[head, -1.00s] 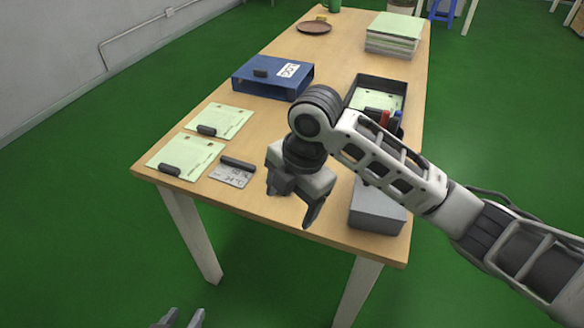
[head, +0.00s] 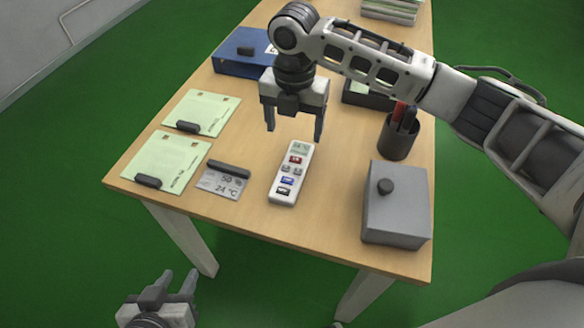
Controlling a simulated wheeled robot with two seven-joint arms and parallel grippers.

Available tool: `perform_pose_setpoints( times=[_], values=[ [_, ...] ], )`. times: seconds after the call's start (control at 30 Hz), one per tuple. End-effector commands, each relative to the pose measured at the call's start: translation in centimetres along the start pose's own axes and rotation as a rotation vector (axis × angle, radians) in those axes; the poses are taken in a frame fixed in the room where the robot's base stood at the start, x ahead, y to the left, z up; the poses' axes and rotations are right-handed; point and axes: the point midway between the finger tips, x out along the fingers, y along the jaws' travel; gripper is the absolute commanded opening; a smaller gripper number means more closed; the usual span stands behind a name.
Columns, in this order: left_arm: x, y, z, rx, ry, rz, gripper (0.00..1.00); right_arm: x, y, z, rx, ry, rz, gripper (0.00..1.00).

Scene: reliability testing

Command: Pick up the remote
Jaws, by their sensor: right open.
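A white remote (head: 291,174) with a small display and red, grey and blue buttons lies flat on the wooden table (head: 240,215), near its front edge. My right gripper (head: 294,136) hangs above the table just beyond the remote's far end, fingers pointing down. It is open and empty, and apart from the remote. My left gripper (head: 178,284) is low in front of the table, below its top, with its two fingers apart and nothing between them.
Left of the remote lie a temperature card (head: 222,182) and two green sheets (head: 166,163) (head: 201,112) with dark clips. Right stand a grey box (head: 397,203) and a black pen cup (head: 397,138). A blue binder (head: 236,52) lies behind.

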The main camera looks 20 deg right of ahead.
Motion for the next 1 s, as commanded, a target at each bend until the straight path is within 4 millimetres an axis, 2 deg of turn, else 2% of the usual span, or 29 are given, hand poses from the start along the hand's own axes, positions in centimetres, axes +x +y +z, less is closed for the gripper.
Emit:
perform_pose_setpoints(
  times=[0.1, 0.37, 0.6, 0.73, 0.93, 0.97, 1.0],
  values=[
    [0.1, 0.0, 0.0, -0.001, 0.002, 0.001, 0.36, 2.0, 0.0, -0.1, -0.001, 0.002, -0.001, 0.75],
    [0.1, 0.0, -0.5, 0.000, 0.013, 0.002, 0.36, 3.9, -0.2, -0.1, 0.000, 0.001, -0.001, 0.75],
    [0.1, 0.0, -0.6, 0.001, 0.015, 0.001, 0.36, 7.4, -0.8, -0.4, 0.000, 0.001, -0.001, 0.75],
    [0.2, 0.0, -0.6, 0.001, 0.015, 0.001, 0.36, 8.2, -0.8, -0.3, -0.001, 0.000, 0.001, 0.75],
    [0.2, 0.0, -0.6, 0.000, 0.014, 0.001, 0.36, 8.3, -0.8, -0.3, -0.002, -0.001, 0.001, 0.75],
    [0.2, 0.0, -0.5, 0.000, 0.014, 0.001, 0.36, 8.3, -0.8, -0.3, -0.002, -0.001, 0.001, 0.72],
    [0.2, 0.0, -0.5, 0.000, 0.014, 0.001, 0.36, 8.2, -0.8, -0.3, -0.001, -0.001, 0.001, 0.61]
  ],
)
